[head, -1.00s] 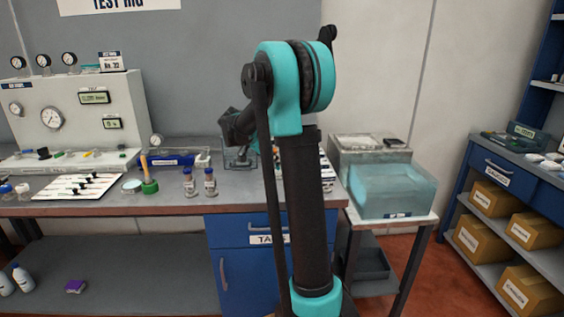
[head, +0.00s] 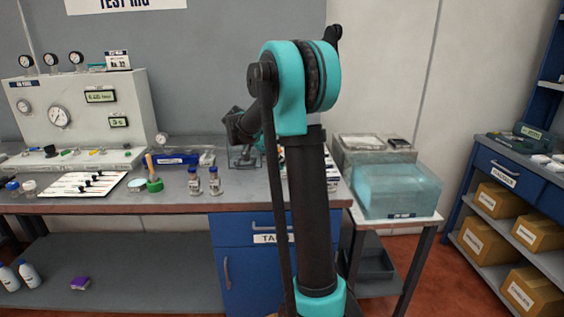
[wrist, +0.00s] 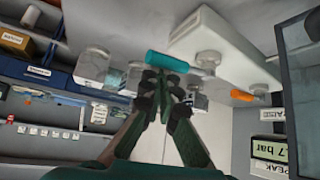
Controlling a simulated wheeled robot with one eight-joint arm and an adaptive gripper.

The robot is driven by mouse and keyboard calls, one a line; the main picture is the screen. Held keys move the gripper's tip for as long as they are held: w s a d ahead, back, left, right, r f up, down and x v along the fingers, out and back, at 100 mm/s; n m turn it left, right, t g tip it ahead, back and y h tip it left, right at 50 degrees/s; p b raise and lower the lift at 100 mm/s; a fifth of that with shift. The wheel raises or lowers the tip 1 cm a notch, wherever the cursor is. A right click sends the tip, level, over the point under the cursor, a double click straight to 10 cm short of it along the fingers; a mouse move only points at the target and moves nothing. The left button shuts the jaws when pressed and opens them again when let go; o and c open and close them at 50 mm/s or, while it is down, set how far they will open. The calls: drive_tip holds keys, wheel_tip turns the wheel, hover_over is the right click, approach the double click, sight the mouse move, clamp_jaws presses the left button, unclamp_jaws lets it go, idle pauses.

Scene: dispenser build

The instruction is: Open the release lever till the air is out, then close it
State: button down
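The white test rig (head: 85,105) stands at the left of the bench in the head view, with small coloured controls (head: 66,153) along its front ledge. In the wrist view a white block (wrist: 225,50) carries round knobs, a teal handle (wrist: 166,62) and an orange handle (wrist: 242,95). I cannot tell which is the release lever. My gripper (wrist: 164,78) has its fingertips close together just below the teal handle in the picture; contact and any gap between the tips are unclear.
The bench holds a white board with black-handled pieces (head: 82,185), a green-based item (head: 154,184), two small bottles (head: 204,181) and a blue tray (head: 178,158). A translucent teal tub (head: 395,190) stands on a side table. Shelves with boxes (head: 487,243) stand at the right.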

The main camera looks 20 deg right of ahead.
wheel_tip(320, 180, up, 8)
drive_tip(key=a, duration=0.3)
drive_tip(key=shift+w, duration=0.4)
drive_tip(key=s+a+f+n+t+y, duration=0.1)
drive_tip(key=s+a+f+n+y, duration=0.2)
drive_tip(key=s+f+n, duration=0.2)
drive_tip(key=s+a+f+n+t+y, duration=0.1)
drive_tip(key=s+a+f+n+y, duration=0.1)
drive_tip(key=s+f+n, duration=0.4)
drive_tip(key=s+a+f+n+t+y, duration=0.1)
drive_tip(key=s+a+f+n+y, duration=0.2)
drive_tip(key=s+f, duration=1)
drive_tip(key=s+a+n, duration=0.1)
drive_tip(key=s+n, duration=0.1)
drive_tip(key=s, duration=0.7)
drive_tip(key=shift+a+f+n+y, duration=0.3)
drive_tip(key=shift+n, duration=0.1)
